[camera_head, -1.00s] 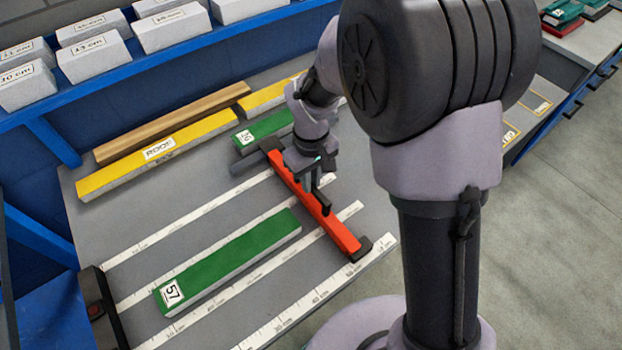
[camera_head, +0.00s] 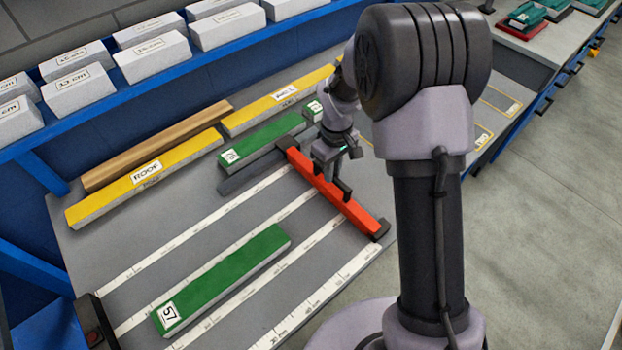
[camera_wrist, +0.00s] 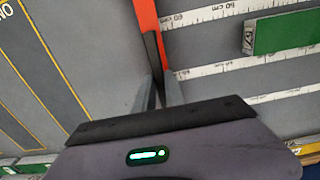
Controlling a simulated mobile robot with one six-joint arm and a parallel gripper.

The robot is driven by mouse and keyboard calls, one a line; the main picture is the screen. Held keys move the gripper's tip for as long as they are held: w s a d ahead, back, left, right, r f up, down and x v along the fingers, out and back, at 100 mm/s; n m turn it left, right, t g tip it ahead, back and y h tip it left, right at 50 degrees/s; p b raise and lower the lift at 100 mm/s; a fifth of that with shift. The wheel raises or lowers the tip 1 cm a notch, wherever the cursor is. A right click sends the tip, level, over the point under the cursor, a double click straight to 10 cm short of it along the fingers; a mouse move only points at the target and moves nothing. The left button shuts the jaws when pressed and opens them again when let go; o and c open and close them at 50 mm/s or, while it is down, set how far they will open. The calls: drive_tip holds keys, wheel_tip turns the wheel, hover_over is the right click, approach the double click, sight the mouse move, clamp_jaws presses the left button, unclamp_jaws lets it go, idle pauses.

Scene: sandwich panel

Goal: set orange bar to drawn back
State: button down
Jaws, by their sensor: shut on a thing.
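The long orange bar (camera_head: 358,214) lies crosswise over the white ruler strips at the right part of the grey panel, with dark end pieces. My gripper (camera_head: 333,186) is over the bar's middle and shut on it. In the wrist view the bar (camera_wrist: 146,18) runs up from between the fingers of my gripper (camera_wrist: 157,80). The fingers and wrist hide part of the bar there.
Another green block (camera_head: 262,140), yellow ROOF block (camera_head: 150,175) and wooden strip (camera_head: 160,145) lie behind. White boxes (camera_head: 150,60) stand on the blue shelf (camera_head: 100,120).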

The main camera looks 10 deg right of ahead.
drive_tip(key=w+d+p, duration=0.2)
drive_tip(key=w+d, duration=0.1)
drive_tip(key=d, duration=0.2)
drive_tip(key=shift+w+d, duration=0.3)
drive_tip(key=shift+w, duration=0.1)
drive_tip(key=shift+r, duration=0.1)
drive_tip(key=c, duration=1.4)
unclamp_jaws()
drive_tip(key=shift+w+d, duration=0.1)
drive_tip(key=shift+d, duration=0.1)
drive_tip(key=shift+a, duration=0.1)
wheel_tip(320, 180, up, 17)
drive_tip(key=p, duration=0.5)
drive_tip(key=shift+r, duration=0.15)
